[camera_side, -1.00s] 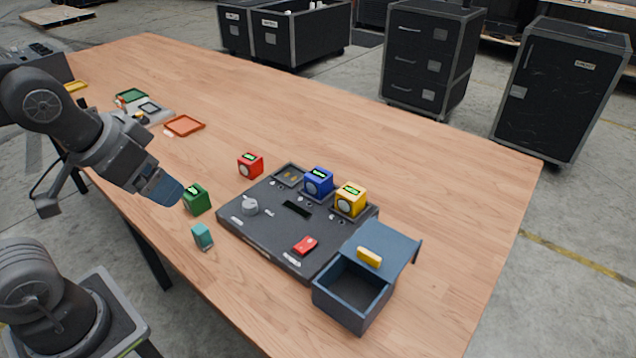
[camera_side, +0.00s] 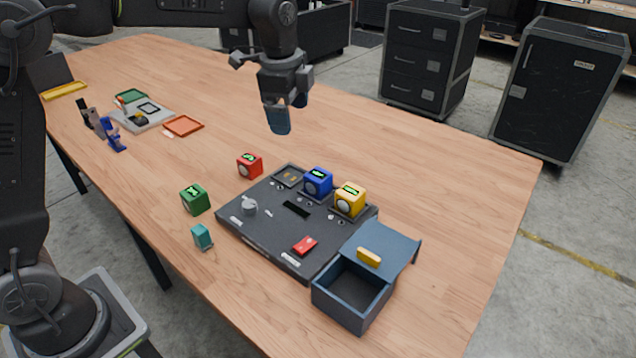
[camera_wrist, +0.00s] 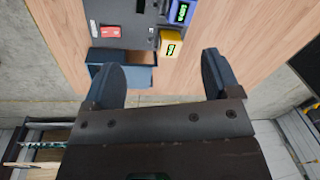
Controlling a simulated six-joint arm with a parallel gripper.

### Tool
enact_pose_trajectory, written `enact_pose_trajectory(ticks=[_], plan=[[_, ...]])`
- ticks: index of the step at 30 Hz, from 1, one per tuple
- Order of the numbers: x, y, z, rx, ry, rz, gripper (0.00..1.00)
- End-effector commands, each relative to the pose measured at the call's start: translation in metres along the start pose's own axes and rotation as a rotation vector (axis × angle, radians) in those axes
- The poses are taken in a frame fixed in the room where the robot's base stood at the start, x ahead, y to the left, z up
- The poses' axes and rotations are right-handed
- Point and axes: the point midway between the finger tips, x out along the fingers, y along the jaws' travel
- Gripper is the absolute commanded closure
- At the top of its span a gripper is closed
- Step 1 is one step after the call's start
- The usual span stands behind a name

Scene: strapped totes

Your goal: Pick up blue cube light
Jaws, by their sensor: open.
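The blue cube light (camera_side: 318,183) sits on the back part of the dark panel (camera_side: 262,224), left of the yellow cube light (camera_side: 350,200). It has a green lit display on top and a round dial on its side. My gripper (camera_side: 286,122) is open and empty, in the air above and behind the blue cube in the side view. In the wrist view, my gripper (camera_wrist: 166,85) has its fingers spread wide with nothing between them. The blue cube (camera_wrist: 181,12) shows at the top edge there, partly cut off, beyond the yellow cube (camera_wrist: 171,43).
A red cube (camera_side: 250,165) and a green cube (camera_side: 195,199) stand on the table beside the panel, with a small teal block (camera_side: 202,236) nearby. An open blue-grey drawer box (camera_side: 352,290) stands at the panel's front right. The table's right side is clear.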

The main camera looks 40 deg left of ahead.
Motion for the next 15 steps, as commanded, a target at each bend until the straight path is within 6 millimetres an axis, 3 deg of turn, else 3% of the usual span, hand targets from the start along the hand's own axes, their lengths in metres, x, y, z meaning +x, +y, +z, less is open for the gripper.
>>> enact_pose_trajectory(ticks=[1, 6, 15], plan=[[0.017, -0.013, -0.008, 0.071, -0.011, 0.028, 0.17], [0.054, -0.041, -0.023, 0.269, -0.025, 0.086, 0.17], [0.087, -0.05, -0.03, 0.377, -0.027, 0.118, 0.17]])
